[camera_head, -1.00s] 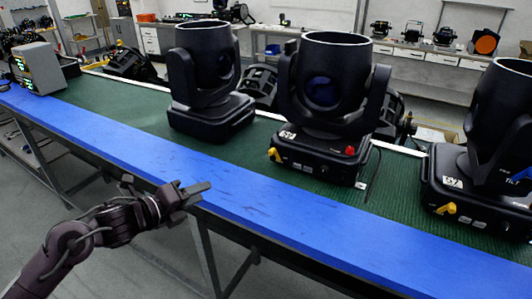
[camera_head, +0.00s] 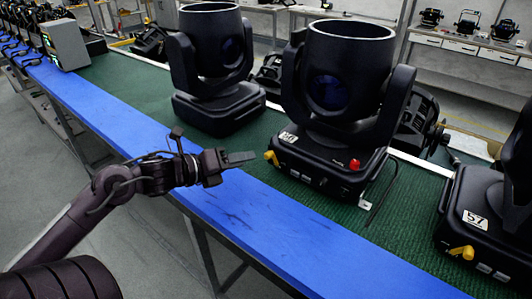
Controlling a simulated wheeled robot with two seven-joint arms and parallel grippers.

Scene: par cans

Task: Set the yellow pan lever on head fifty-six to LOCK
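Head fifty-six (camera_head: 330,148) is the black moving-head fixture in the middle of the bench, with a small white number plate (camera_head: 289,138) that is hard to read. Its yellow pan lever (camera_head: 271,157) sticks out at the front left of the base, below the plate. Its LOCK marking is too small to make out. My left gripper (camera_head: 250,157) is just left of the yellow lever, pointing right at about its height in the picture, with a small gap showing. Its fingers overlap side-on, so their opening is unclear. My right gripper is out of view.
A red knob (camera_head: 354,164) sits on the same base. Head 57 (camera_head: 490,225) stands at the right with its own yellow lever (camera_head: 461,252). Another black head (camera_head: 215,75) stands at the left. The blue bench edge (camera_head: 270,220) is clear in front.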

